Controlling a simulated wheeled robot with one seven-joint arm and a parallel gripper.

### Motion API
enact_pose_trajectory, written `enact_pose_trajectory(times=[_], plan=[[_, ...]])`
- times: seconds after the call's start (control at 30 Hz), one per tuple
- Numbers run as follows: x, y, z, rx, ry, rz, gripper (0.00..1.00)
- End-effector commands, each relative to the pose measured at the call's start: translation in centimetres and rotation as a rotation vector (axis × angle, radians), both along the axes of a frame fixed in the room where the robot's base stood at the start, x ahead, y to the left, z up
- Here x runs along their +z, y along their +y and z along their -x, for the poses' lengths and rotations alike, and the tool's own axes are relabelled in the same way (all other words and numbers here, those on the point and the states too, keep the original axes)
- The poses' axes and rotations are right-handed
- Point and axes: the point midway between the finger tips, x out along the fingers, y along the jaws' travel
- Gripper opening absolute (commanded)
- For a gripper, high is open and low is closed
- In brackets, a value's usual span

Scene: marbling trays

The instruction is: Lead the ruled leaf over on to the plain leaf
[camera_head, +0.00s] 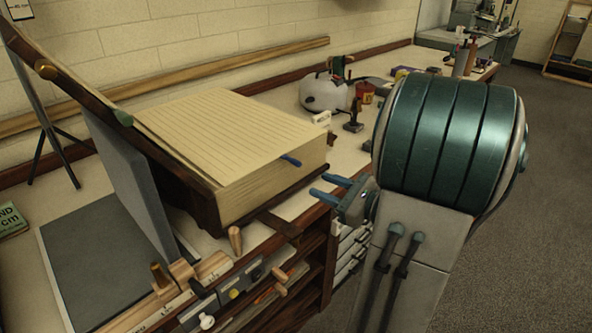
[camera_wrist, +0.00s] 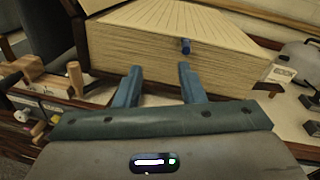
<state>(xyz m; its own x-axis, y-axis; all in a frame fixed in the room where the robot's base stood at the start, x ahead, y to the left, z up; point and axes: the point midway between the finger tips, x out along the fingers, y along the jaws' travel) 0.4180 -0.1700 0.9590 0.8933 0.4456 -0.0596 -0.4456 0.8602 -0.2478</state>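The ruled leaf (camera_head: 225,130) is a cream lined sheet lying flat on top of a thick block of pages (camera_head: 270,180). A small blue tab (camera_head: 290,160) sticks out from the leaf's near edge; it also shows in the wrist view (camera_wrist: 186,46). My gripper (camera_head: 318,186) is open and empty, in front of the block and apart from the tab. In the wrist view its two blue fingers (camera_wrist: 159,70) point at the block's page edges, with the tab beyond and above the right finger. I cannot identify a plain leaf for certain.
A grey panel (camera_head: 130,175) stands upright left of the block, beside a flat dark grey sheet (camera_head: 85,255). Wooden handles (camera_head: 235,240) stick out at the bench's front edge. A white rounded device (camera_head: 322,92) and small tools stand beyond the block.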

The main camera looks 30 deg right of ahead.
Motion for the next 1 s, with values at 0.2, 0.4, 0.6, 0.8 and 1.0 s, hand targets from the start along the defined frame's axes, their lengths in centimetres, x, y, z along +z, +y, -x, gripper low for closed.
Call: enact_pose_trajectory(times=[0.2, 0.4, 0.6, 0.8, 1.0], plan=[[-1.0, -2.9, 0.1, -0.098, -0.027, -0.064, 0.36], [-0.9, -3.3, -0.2, -0.117, -0.034, -0.075, 0.36], [-0.9, -2.7, -1.7, -0.114, -0.033, -0.075, 0.36], [-0.9, -1.9, -3.8, -0.113, -0.033, -0.074, 0.36], [-0.9, -1.2, -5.9, -0.114, -0.033, -0.074, 0.36]])
